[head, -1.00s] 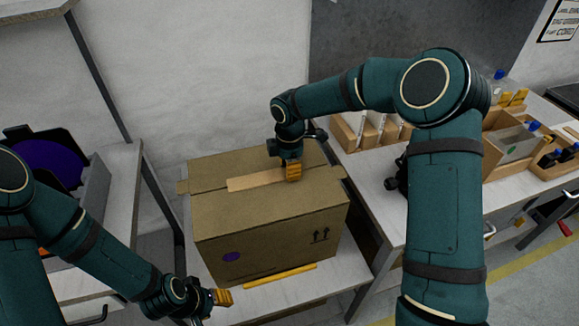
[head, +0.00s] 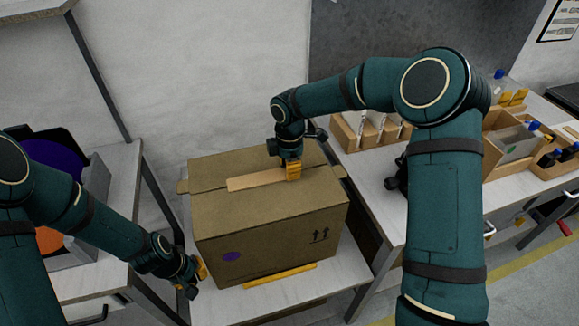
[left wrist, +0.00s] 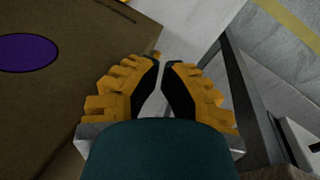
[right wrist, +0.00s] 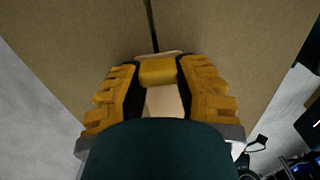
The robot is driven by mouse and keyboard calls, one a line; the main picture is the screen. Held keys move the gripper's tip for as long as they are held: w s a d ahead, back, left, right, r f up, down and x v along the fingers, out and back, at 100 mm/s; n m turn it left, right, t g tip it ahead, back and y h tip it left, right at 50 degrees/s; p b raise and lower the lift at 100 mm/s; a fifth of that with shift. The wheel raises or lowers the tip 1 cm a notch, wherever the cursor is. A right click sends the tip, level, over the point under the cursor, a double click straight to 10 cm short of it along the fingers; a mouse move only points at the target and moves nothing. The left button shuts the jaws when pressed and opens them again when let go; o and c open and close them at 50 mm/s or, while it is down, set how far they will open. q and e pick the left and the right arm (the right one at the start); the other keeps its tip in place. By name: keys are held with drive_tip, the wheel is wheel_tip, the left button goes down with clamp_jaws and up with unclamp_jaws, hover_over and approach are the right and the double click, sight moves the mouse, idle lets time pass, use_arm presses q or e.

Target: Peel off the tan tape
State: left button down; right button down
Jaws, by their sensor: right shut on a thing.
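A closed cardboard box (head: 270,230) stands on a small light table. A strip of tan tape (head: 255,181) lies along the seam on its top. My right gripper (head: 293,171) is at the tape's right end. In the right wrist view my right gripper (right wrist: 158,75) is shut on an amber-coloured end piece, with tan tape (right wrist: 163,102) showing between the fingers. Whether any tape is lifted is hidden. My left gripper (head: 202,268) is low beside the box's left front corner. In the left wrist view its fingers (left wrist: 161,65) are nearly together and empty.
A yellow stick-like thing (head: 279,276) lies on the table in front of the box. A left bench (head: 120,205) holds a grey holder with purple and orange discs. A right bench (head: 365,165) holds wooden trays. The wall is close behind the box.

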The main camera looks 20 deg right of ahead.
sight(255, 207)
drive_tip(key=shift+f, duration=0.1)
use_arm(q)
drive_tip(key=w+r+n+t+h, duration=0.1)
drive_tip(key=w+r+n, duration=0.2)
drive_tip(key=w+r, duration=0.35)
drive_tip(key=w+r+n+t+h, duration=0.15)
drive_tip(key=w+r, duration=0.25)
drive_tip(key=r, duration=0.6)
drive_tip(key=d+r+m+g, duration=0.1)
drive_tip(key=d, duration=0.2)
drive_tip(key=d+r+m+g, duration=0.1)
drive_tip(key=d, duration=0.2)
drive_tip(key=s+d+r+m+g+y, duration=0.1)
drive_tip(key=d, duration=0.3)
drive_tip(key=shift+r, duration=0.15)
drive_tip(key=d+r+m+y, duration=0.1)
drive_tip(key=d, duration=0.1)
drive_tip(key=s+d+r+m+y, duration=0.1)
drive_tip(key=d, duration=0.2)
drive_tip(key=s+d+r+m+y, duration=0.1)
drive_tip(key=d+r+m, duration=0.1)
drive_tip(key=d, duration=0.1)
drive_tip(key=shift+s+g+y, duration=0.1)
drive_tip(key=shift+g+y, duration=0.15)
drive_tip(key=shift+g, duration=0.1)
drive_tip(key=shift+d+m, duration=0.2)
drive_tip(key=shift+m, duration=0.05)
drive_tip(key=shift+d+y, duration=0.15)
drive_tip(key=shift+y, duration=0.15)
drive_tip(key=shift+f, duration=3.75)
